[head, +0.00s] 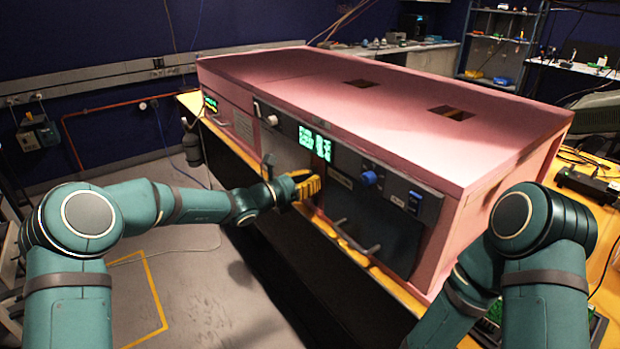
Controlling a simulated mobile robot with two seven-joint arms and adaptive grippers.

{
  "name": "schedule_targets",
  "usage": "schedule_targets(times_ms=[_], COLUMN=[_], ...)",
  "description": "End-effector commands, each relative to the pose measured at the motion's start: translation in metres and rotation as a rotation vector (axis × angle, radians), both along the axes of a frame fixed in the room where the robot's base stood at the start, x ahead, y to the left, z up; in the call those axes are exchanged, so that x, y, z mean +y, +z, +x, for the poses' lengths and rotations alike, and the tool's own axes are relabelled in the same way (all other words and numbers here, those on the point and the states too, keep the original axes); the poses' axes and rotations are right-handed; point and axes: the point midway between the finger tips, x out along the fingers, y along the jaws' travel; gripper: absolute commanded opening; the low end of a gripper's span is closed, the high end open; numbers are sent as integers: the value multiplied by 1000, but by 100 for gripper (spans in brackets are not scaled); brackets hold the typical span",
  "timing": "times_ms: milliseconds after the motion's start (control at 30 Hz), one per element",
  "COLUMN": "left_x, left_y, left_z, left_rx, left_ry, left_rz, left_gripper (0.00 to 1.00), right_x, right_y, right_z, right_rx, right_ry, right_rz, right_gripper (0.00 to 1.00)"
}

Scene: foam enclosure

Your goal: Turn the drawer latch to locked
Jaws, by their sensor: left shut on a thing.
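The pink foam enclosure (400,95) stands on a yellow-edged bench, its front panel facing me. My left gripper (308,186), with yellow fingers, is at the middle of this front, just below the green display (314,143). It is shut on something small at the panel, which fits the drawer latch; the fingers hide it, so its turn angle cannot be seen. A dark drawer front (375,225) with a pale bar handle (358,243) is to the right of the gripper. My right arm is at the lower right; its gripper is out of view.
A blue knob (369,178) and a white knob (272,120) stick out of the panel. The enclosure's top has two square openings. A black box (588,186) lies on the bench at right. The floor at left is open, with yellow tape lines.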

Motion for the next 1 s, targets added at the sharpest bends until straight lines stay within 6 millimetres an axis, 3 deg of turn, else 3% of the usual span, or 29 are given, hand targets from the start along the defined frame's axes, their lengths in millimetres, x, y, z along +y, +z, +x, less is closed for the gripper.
schedule_targets(times_ms=[367, 1000], left_x=[4, 10], left_y=[4, -6], left_z=[5, 15], left_rx=[226, 717], left_ry=[0, -1], left_rz=[-164, -523], left_gripper=[0, 0], right_x=[1, -3], right_y=[50, 122], right_z=[-8, 15], right_rx=[19, -34], right_ry=[4, -37], right_rz=[4, -7], right_gripper=[47, 47])
